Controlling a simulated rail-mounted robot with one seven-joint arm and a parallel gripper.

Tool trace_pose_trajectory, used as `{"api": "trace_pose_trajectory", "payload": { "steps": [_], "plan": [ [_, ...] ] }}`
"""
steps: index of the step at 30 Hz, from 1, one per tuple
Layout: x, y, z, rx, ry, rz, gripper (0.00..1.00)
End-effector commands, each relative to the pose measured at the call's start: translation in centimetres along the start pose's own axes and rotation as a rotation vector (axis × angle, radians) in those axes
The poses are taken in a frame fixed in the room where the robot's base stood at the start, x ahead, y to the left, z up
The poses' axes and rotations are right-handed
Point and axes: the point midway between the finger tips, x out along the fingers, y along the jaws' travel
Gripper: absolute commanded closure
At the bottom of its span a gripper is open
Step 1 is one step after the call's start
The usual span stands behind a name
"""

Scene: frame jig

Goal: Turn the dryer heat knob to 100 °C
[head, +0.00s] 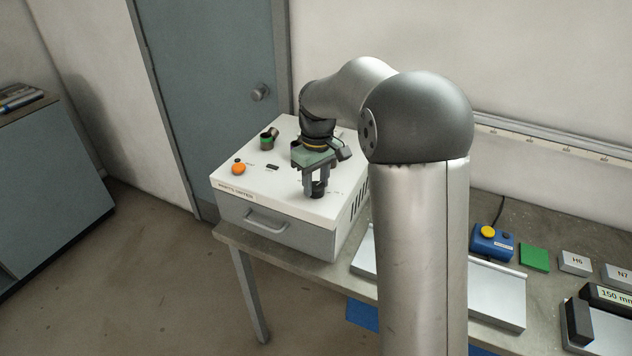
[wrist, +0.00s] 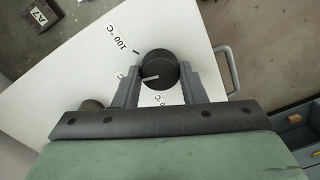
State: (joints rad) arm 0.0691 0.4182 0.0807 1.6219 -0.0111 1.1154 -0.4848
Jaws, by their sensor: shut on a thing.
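The dryer (head: 285,205) is a white-topped box with a grey front and a bar handle. Its heat knob (wrist: 158,66) is round and black with a white pointer line. In the wrist view the pointer lies towards the left, at the left finger. The "100 °C" label (wrist: 123,37) and its dark tick sit up and left of the knob, and the pointer is not lined up with that tick. Two other labels are partly hidden by my gripper. My gripper (wrist: 158,76) is shut on the knob, one finger on each side; in the head view it points down at the dryer top (head: 318,188).
To the right on the bench are a blue box with a yellow button (head: 491,242), a green block (head: 534,257) and metal trays. My arm hides part of the bench.

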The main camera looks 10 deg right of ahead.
Motion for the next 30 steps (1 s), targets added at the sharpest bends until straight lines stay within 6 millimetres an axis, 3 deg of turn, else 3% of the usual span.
{"api": "trace_pose_trajectory", "payload": {
  "steps": [18,30],
  "plan": [
    [-0.06,0.01,0.0,0.561,0.016,0.001,0.85],
    [-0.12,0.04,0.02,0.778,0.023,0.0,0.85]
  ]
}}
